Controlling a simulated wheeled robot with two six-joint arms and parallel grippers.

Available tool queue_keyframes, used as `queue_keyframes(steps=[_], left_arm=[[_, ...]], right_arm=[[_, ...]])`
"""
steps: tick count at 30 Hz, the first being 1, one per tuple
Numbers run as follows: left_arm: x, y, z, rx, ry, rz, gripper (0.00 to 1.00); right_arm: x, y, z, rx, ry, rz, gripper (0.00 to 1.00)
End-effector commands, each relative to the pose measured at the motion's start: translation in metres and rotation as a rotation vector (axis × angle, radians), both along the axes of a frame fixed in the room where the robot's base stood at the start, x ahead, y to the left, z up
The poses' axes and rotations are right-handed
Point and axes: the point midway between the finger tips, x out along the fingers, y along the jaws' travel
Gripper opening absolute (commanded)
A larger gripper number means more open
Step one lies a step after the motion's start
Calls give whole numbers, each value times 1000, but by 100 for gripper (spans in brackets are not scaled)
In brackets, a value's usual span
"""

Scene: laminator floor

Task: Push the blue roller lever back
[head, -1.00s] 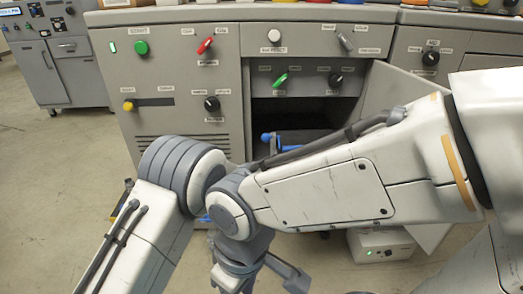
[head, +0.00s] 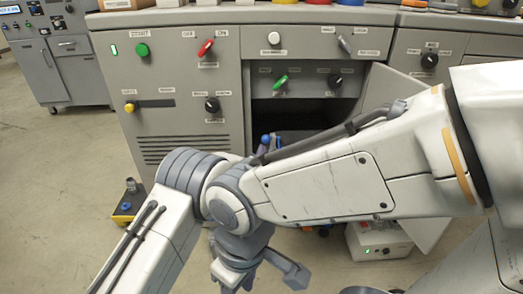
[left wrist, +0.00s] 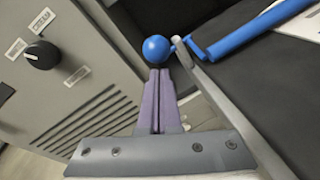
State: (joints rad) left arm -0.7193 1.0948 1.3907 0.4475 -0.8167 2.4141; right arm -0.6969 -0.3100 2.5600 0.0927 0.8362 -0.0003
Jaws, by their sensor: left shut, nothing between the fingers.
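The blue roller lever shows in the head view as a small blue ball end (head: 265,139) in the dark open bay of the grey machine, just above my arm. In the left wrist view its round blue ball (left wrist: 156,48) is large, beside a pale metal bar. A blue rod (left wrist: 255,30) extends to the upper right; I cannot tell how it joins the ball. My left gripper (left wrist: 157,72) has its purple fingers together and empty, with the tips just below the ball in the picture. I cannot tell whether they touch it. In the head view my arm hides the fingertips. My right gripper is not in view.
The grey front panel (head: 180,75) carries a green button, a red switch and a black knob (left wrist: 42,55). An open door (head: 393,92) stands right of the bay. A white box (head: 377,240) and a yellow tray (head: 124,219) are on the floor.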

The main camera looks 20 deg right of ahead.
Motion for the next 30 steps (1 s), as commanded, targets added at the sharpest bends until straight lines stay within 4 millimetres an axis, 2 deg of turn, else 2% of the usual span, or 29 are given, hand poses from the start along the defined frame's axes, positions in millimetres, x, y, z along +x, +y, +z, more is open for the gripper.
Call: queue_keyframes(steps=[30], left_arm=[[7, 6, 16, 33, 117, 10, 0]], right_arm=[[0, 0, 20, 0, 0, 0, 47]])
